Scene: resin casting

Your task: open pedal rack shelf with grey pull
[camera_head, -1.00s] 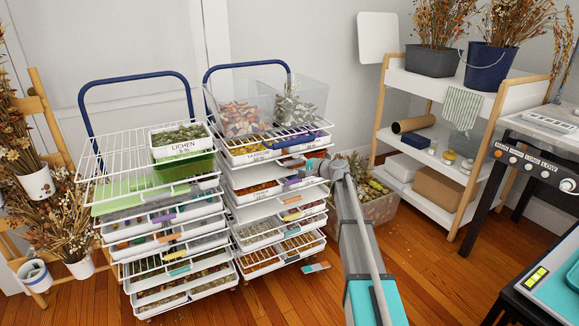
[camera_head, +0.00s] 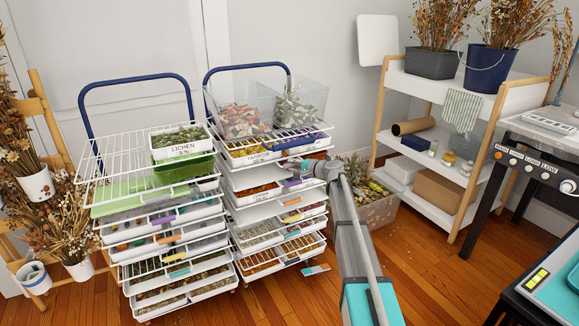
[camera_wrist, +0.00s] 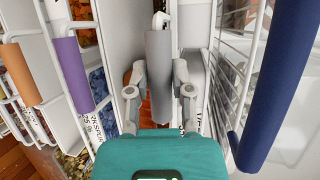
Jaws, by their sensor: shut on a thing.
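The pedal rack, taken as the right-hand rack with a dark blue push handle (camera_head: 247,66), holds stacked wire shelves and white trays. In the wrist view the grey pull (camera_wrist: 160,62) is a cylinder on a shelf front, between a purple pull (camera_wrist: 73,75) and a dark blue pull (camera_wrist: 275,85). My gripper (camera_wrist: 160,82) has one finger on each side of the grey pull and is shut on it. In the head view my gripper (camera_head: 315,168) is at the rack's right front, near the upper shelves, and covers the grey pull.
Clear bins (camera_head: 242,122) stand on the right rack. A box of plants (camera_head: 377,207) is on the floor behind my arm. A white shelf unit (camera_head: 430,128) stands right.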

